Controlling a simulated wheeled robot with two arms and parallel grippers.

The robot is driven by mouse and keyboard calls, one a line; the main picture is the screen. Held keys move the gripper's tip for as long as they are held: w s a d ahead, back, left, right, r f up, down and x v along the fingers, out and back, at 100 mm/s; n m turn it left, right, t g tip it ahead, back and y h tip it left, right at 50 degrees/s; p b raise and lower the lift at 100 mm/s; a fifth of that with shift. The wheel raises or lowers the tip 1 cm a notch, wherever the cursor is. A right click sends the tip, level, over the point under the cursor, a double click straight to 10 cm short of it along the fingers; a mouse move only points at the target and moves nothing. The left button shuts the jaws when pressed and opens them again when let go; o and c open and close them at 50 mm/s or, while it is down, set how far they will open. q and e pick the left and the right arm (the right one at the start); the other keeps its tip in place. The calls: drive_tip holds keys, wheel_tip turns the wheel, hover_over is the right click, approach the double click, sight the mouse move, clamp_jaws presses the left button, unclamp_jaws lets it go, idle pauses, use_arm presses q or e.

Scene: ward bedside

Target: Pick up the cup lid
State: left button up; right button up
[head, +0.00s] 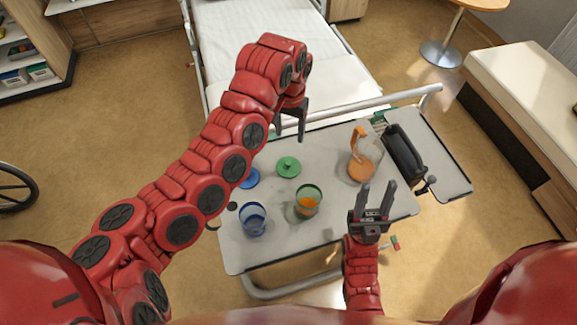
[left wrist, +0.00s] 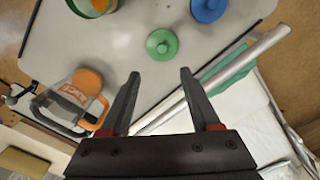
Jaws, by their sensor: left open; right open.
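A green cup lid (head: 288,166) with a knob lies flat on the grey overbed table; it also shows in the left wrist view (left wrist: 162,44). A blue lid (head: 250,178) lies left of it, partly behind my left arm, and shows at the top of the left wrist view (left wrist: 208,8). My left gripper (head: 291,134) is open and empty beyond the green lid, near the table's far edge. In the left wrist view, the lid is ahead of the open fingertips (left wrist: 159,74), apart from them. My right gripper (head: 378,184) is open and empty over the table's right part.
A green cup with orange contents (head: 308,202) and a blue cup (head: 253,218) stand nearer on the table (head: 330,243). A pitcher with an orange handle (head: 363,168) stands right, beside a black object (head: 404,153). A bed rail (head: 350,109) runs behind the table.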

use_arm(q)
drive_tip(key=p, duration=0.3)
hover_over(289, 162)
wheel_tip(289, 162, down, 8)
drive_tip(key=shift+d+f, duration=0.1)
drive_tip(key=shift+f, duration=0.05)
drive_tip(key=shift+s+f, duration=0.15)
drive_tip(key=shift+f, duration=0.25)
drive_tip(key=shift+f+p, duration=0.4)
drive_tip(key=shift+f, duration=0.2)
drive_tip(key=f, duration=0.2)
drive_tip(key=f+p, duration=0.1)
drive_tip(key=shift+w+f, duration=0.2)
drive_tip(key=shift+f, duration=0.55)
drive_tip(key=shift+c, duration=0.3)
clamp_jaws()
